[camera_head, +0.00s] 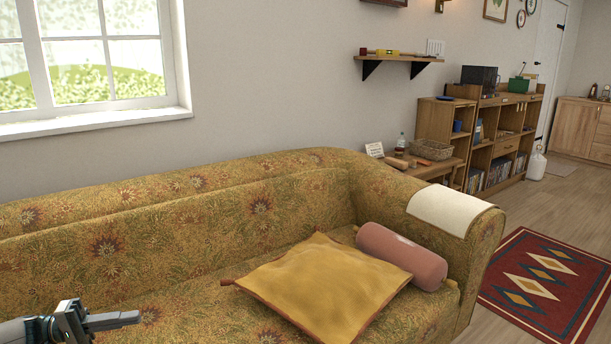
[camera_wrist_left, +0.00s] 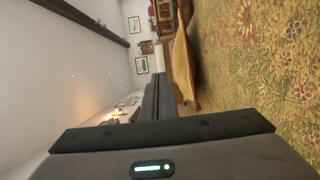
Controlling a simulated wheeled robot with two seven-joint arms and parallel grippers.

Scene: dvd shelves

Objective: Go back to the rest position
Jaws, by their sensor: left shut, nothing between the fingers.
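My left gripper (camera_head: 125,319) comes in at the lower left of the head view, in front of the sofa. Its fingers are closed together and hold nothing. In the left wrist view the shut fingers (camera_wrist_left: 158,100) point away from the camera, with the sofa to their right. My right gripper is not in either view.
A flowered sofa (camera_head: 180,250) fills the left and middle, with a yellow cushion (camera_head: 320,285) and a pink bolster (camera_head: 400,257). A cloth (camera_head: 450,209) covers its arm. Shelves (camera_head: 480,155) stand behind at right. A red rug (camera_head: 550,290) lies on open floor.

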